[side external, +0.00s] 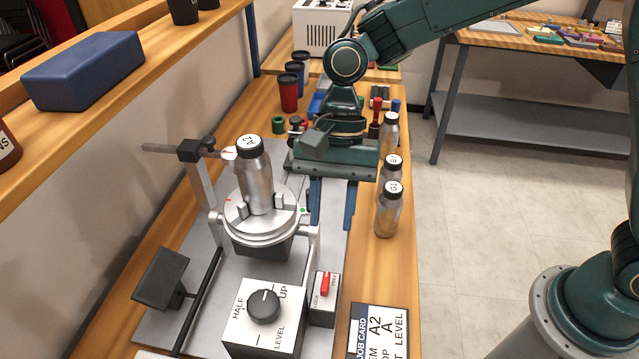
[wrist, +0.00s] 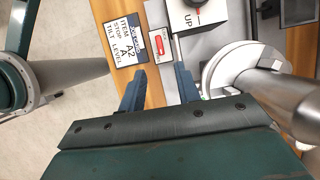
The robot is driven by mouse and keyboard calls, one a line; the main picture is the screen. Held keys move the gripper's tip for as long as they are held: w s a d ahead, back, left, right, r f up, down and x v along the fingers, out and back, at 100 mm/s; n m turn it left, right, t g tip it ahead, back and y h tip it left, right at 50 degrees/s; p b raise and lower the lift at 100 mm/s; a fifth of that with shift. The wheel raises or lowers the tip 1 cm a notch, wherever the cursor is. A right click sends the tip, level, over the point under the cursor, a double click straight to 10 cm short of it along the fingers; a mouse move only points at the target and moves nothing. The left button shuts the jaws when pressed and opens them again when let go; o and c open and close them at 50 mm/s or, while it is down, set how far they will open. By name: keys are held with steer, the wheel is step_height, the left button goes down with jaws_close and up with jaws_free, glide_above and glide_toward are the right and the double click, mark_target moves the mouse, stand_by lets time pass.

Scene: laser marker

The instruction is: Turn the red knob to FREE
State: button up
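The red knob (side external: 325,284) is a small upright bar on a white-topped box (side external: 321,307) at the front of the fixture. LOCK is printed to its left and FREE to its right. I cannot tell which label it points to. In the wrist view the red knob (wrist: 159,45) lies just beyond my fingertips. My gripper (side external: 332,226) is open and empty, with its fingers pointing down, behind and above the knob box. In the wrist view my gripper (wrist: 160,74) has a clear gap between its two fingers.
A silver bottle marked A2 (side external: 256,180) stands on the round table (side external: 262,222) left of my gripper. A black tilt knob (side external: 264,306) is left of the red knob. A job card (side external: 377,335) lies at front right. Silver bottles (side external: 389,212) stand to the right.

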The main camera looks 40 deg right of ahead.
steer(key=shift+v, duration=1.65)
steer(key=shift+r, duration=0.1)
step_height(320, 180, up, 7)
steer(key=shift+d, duration=0.1)
steer(key=s+d+r+n+t, duration=0.2)
steer(key=s+d+r, duration=0.1)
steer(key=d, duration=0.3)
steer(key=s+d+r+n+t, duration=0.2)
steer(key=s+d+n+t, duration=0.1)
steer(key=d, duration=0.3)
steer(key=s+d+f+n+t+h, duration=0.3)
steer(key=s+d+n, duration=0.1)
steer(key=s+d, duration=0.6)
steer(key=shift+s+d+f+t, duration=0.2)
steer(key=shift+d+t, duration=0.1)
steer(key=shift+d, duration=0.75)
